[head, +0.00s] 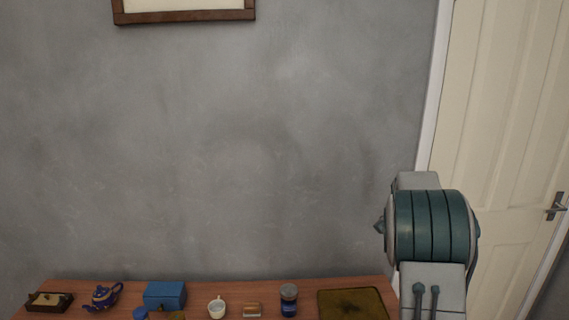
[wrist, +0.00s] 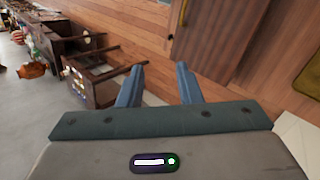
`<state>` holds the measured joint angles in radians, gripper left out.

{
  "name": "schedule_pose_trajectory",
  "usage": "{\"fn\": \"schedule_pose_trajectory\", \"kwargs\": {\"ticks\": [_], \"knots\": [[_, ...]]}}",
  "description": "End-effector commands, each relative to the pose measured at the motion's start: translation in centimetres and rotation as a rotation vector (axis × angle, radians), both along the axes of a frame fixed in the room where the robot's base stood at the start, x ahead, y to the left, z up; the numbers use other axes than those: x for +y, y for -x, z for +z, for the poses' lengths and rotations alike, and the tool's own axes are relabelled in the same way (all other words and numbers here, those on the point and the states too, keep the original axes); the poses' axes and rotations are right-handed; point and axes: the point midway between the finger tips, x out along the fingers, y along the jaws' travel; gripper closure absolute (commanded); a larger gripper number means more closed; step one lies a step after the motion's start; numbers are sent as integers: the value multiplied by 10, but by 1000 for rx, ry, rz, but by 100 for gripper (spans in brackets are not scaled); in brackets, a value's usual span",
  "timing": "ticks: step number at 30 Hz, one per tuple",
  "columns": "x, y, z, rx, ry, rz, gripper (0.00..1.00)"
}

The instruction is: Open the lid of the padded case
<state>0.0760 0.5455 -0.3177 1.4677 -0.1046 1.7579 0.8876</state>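A closed blue box (head: 165,294) stands on the wooden table at the bottom of the head view; it may be the padded case, but I cannot tell for sure. Its front is partly hidden by small blue and yellow things. My gripper (wrist: 158,82) shows in the wrist view, with its two blue fingers apart and nothing between them. It is not visible in the head view, where only my arm shows at the right. The blue box cannot be made out in the wrist view.
Dark wooden furniture (wrist: 88,77) shows in the wrist view.

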Motion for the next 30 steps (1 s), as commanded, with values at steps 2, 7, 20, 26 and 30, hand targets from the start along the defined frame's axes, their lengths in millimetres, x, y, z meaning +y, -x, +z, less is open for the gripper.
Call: {"fn": "schedule_pose_trajectory", "kwargs": {"ticks": [2,7,20,26,30], "knots": [[11,11,11,-70,-52,71,68],[37,32,25,-209,-148,240,68],[104,97,43,-535,-287,712,68],[132,131,40,-664,-297,949,68],[149,154,34,-741,-284,1108,68]]}}
